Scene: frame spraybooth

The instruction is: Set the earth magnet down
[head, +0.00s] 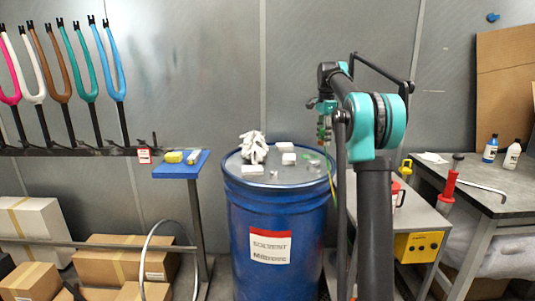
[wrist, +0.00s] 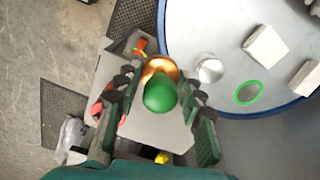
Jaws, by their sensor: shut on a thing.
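My gripper (wrist: 160,95) is shut on the earth magnet, a rounded green piece (wrist: 160,94) with a copper-coloured part (wrist: 160,68) beyond it. In the head view my gripper (head: 325,132) hangs above the right part of the blue drum (head: 245,222); the magnet is hard to make out there. The drum's grey lid (wrist: 215,25) lies to the upper right in the wrist view. A green ring (wrist: 248,93) is marked on the lid, right of the held magnet; it also shows in the head view (head: 314,163).
A small silvery round thing (wrist: 209,70), white blocks (wrist: 265,47) and a pair of white gloves (head: 253,147) are on the lid. A grey cabinet (head: 415,222) with a yellow box stands right of the drum. A blue shelf (head: 172,172) is at left.

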